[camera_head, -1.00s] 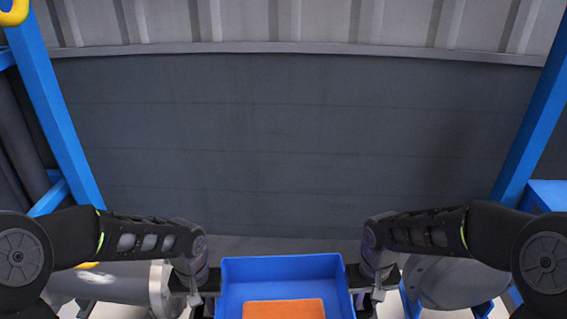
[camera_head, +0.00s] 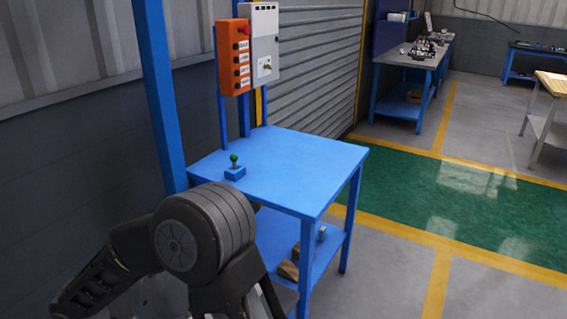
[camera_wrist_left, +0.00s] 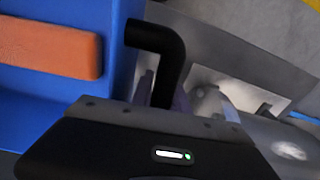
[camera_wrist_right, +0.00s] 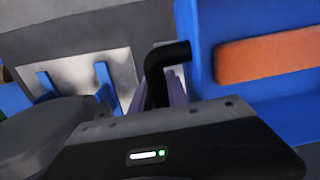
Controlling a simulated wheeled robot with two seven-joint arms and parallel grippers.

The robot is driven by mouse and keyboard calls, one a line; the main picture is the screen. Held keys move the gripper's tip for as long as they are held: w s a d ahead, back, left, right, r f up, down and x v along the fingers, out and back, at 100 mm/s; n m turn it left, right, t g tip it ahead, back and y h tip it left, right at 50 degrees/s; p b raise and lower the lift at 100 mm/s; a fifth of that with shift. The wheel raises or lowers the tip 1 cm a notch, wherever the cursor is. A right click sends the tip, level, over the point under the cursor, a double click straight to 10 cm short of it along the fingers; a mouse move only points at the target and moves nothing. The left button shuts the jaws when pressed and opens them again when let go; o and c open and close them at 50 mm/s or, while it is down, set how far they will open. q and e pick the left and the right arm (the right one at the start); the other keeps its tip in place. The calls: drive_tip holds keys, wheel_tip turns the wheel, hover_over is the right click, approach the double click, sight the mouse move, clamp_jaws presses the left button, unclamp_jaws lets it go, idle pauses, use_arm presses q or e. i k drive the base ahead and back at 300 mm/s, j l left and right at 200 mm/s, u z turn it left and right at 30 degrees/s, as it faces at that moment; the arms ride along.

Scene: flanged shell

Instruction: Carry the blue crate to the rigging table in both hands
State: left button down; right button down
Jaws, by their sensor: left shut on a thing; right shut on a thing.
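The blue crate shows in the left wrist view (camera_wrist_left: 122,40) and in the right wrist view (camera_wrist_right: 198,40), with an orange block (camera_wrist_left: 45,47) inside. My left gripper (camera_wrist_left: 163,88) is shut on the black bent handle (camera_wrist_left: 160,38) at one side of the crate. My right gripper (camera_wrist_right: 160,90) is shut on the black handle (camera_wrist_right: 166,54) at the other side. The head view shows neither crate nor grippers, only part of my arm. Several tables are in that view; I cannot tell which is the rigging table.
A blue table (camera_head: 290,160) stands close by, with a green-knobbed joystick (camera_head: 234,168) on it and an orange control box (camera_head: 233,57) behind. Farther off are a grey workbench (camera_head: 415,58) and a wood-topped table (camera_head: 555,84). The green floor lane (camera_head: 460,200) looks clear.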

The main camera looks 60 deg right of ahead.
sight(300, 164)
drive_tip(key=k+l, duration=0.15)
drive_tip(key=l, duration=0.2)
drive_tip(key=k+l, duration=0.35)
drive_tip(key=l, duration=0.3)
drive_tip(key=k+l, duration=0.35)
drive_tip(key=l, duration=0.65)
drive_tip(key=k+l+z, duration=0.1)
drive_tip(key=l, duration=0.7)
drive_tip(key=k+l, duration=0.1)
drive_tip(key=l, duration=0.75)
drive_tip(key=k+l, duration=0.1)
drive_tip(key=l, duration=0.7)
drive_tip(key=k+l+z, duration=0.1)
drive_tip(key=l, duration=0.75)
